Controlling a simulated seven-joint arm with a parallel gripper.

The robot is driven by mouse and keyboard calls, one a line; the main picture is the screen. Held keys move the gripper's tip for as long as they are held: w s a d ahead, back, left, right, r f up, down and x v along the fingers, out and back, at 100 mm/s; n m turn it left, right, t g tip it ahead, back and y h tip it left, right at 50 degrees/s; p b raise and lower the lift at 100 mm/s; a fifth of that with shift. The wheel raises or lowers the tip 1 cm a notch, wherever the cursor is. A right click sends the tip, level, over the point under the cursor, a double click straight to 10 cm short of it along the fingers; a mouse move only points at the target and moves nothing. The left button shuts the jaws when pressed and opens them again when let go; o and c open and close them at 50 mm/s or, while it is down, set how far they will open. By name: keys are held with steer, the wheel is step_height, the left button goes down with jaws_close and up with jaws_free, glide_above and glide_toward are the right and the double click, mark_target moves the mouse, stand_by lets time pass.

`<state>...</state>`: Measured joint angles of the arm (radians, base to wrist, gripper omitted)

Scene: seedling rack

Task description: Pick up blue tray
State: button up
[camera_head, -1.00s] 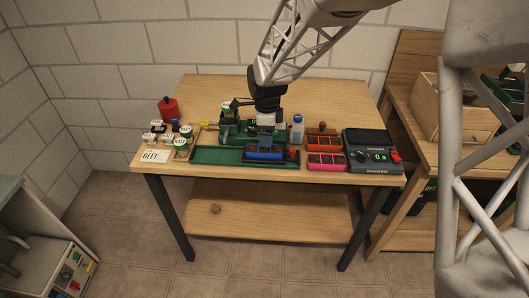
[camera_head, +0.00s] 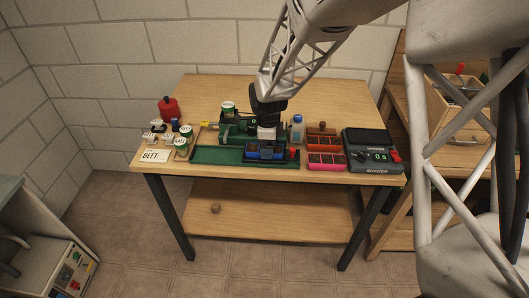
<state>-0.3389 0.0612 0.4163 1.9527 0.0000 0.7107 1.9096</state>
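The blue tray (camera_head: 266,151) is a small tray with dark cells. It sits toward the right end of a green tray-like base (camera_head: 216,156) at the front of the table. My gripper (camera_head: 266,134) is above and just behind the blue tray, pointing down, with its pale end close to the tray's back edge. Whether it touches the tray cannot be told. The fingers are too small and partly hidden, so their opening cannot be told.
A green machine (camera_head: 236,129) stands behind the base. A blue bottle (camera_head: 297,129), red-orange tray (camera_head: 322,142), pink tray (camera_head: 327,161) and dark shaker (camera_head: 371,151) stand to the right. White-green cans (camera_head: 180,143), a BEET card (camera_head: 153,156) and a red canister (camera_head: 168,109) are left. The back tabletop is clear.

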steer(key=shift+f, duration=1)
steer(key=c, duration=1.1)
